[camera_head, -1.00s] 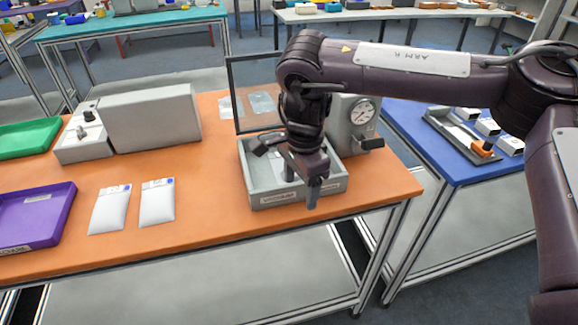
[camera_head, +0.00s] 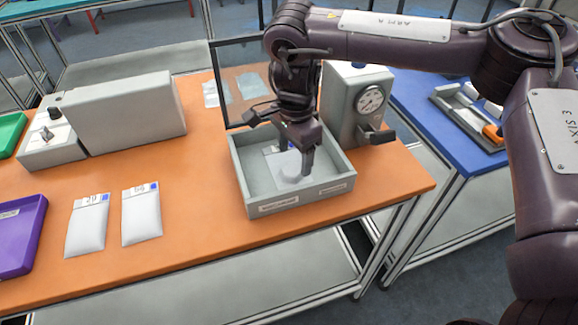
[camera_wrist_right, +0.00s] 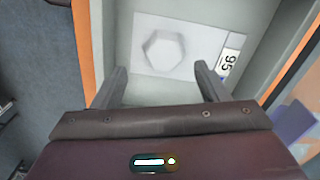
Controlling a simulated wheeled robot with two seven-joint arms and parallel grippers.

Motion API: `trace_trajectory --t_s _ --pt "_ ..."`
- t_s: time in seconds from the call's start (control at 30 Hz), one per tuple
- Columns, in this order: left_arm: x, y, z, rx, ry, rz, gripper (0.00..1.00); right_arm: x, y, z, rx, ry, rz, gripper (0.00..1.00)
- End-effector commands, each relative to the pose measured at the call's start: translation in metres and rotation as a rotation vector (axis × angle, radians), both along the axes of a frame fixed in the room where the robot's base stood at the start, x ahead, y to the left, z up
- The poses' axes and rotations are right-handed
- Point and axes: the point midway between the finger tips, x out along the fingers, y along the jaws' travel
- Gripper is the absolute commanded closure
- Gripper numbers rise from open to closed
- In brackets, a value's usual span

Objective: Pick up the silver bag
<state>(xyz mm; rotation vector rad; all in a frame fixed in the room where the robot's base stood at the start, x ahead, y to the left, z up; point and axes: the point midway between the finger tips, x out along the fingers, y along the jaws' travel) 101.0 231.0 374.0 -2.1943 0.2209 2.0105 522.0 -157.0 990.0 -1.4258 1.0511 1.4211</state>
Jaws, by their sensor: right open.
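A pale silver-grey bag with a raised hexagonal bump (camera_head: 292,174) lies flat inside the grey tray (camera_head: 244,172) on the orange table. In the right wrist view the bag (camera_wrist_right: 199,50) fills much of the tray floor, with a printed label on its right side. My right gripper (camera_head: 295,156) points down over the tray, open and empty. In the wrist view its fingertips (camera_wrist_right: 161,68) are apart, at the near edge of the bag. I cannot tell the exact height between them. My left gripper is not in view.
Two whitish labelled bags (camera_head: 142,217) lie at the left of the orange table (camera_head: 195,240), beside a purple tray (camera_head: 20,240). A grey machine with a dial (camera_head: 357,108) stands right behind the grey tray. A dark frame (camera_head: 218,85) stands behind it.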

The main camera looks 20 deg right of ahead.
Motion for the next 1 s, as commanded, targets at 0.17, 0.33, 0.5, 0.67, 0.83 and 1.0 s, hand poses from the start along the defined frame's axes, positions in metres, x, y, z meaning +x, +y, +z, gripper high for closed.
trace_trajectory --t_s 0.17,0.33,0.5,0.67,0.83,1.0 --pt "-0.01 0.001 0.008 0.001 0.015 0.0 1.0 0.002 0.001 -0.027 -0.002 0.004 -0.001 0.32" --pt "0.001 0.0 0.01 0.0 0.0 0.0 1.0 0.003 0.001 -0.04 0.0 0.001 -0.001 0.32" --pt "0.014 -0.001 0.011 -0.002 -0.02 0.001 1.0 0.003 0.001 -0.041 -0.001 0.001 -0.001 0.32" --pt "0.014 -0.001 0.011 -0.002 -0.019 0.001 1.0 0.003 0.001 -0.041 -0.001 0.001 -0.001 0.49" --pt "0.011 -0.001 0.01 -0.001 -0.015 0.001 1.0 0.003 0.001 -0.04 -0.001 0.001 -0.001 0.72" --pt "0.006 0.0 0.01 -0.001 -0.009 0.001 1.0 0.003 0.002 -0.04 -0.001 0.0 -0.001 0.86"
